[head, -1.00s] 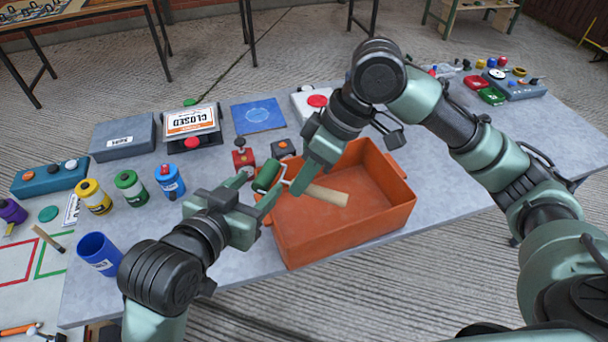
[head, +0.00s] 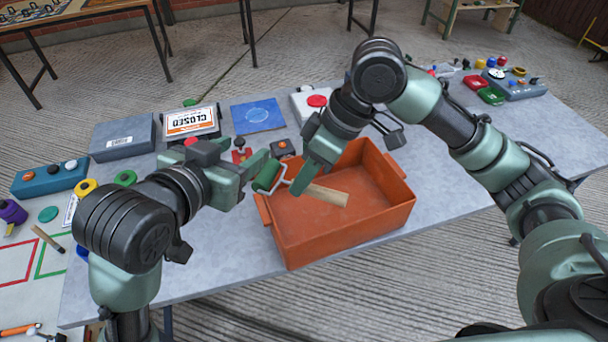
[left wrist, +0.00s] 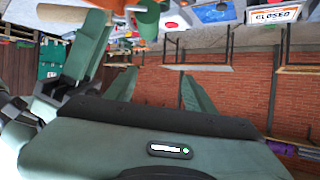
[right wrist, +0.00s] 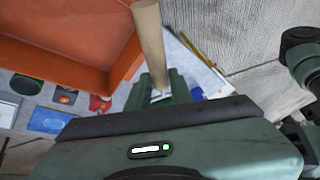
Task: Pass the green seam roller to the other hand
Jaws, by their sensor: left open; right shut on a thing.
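The green seam roller has a green cylinder (head: 267,175), a thin metal frame and a pale wooden handle (head: 328,195). My right gripper (head: 308,180) is shut on it above the orange bin, and the handle sticks out to the right. The handle also shows in the right wrist view (right wrist: 150,42). My left gripper (head: 250,167) is open and empty, just left of the green cylinder; whether they touch is unclear. In the left wrist view, the green cylinder (left wrist: 147,20) is near the top edge, outside the space between the fingers.
The orange bin (head: 390,215) stands below the roller and looks empty. Behind are a red joystick box (head: 240,151), a blue mat (head: 258,116) and a closed sign (head: 192,121). My left arm hides part of the pots at left. The table's right side has free room.

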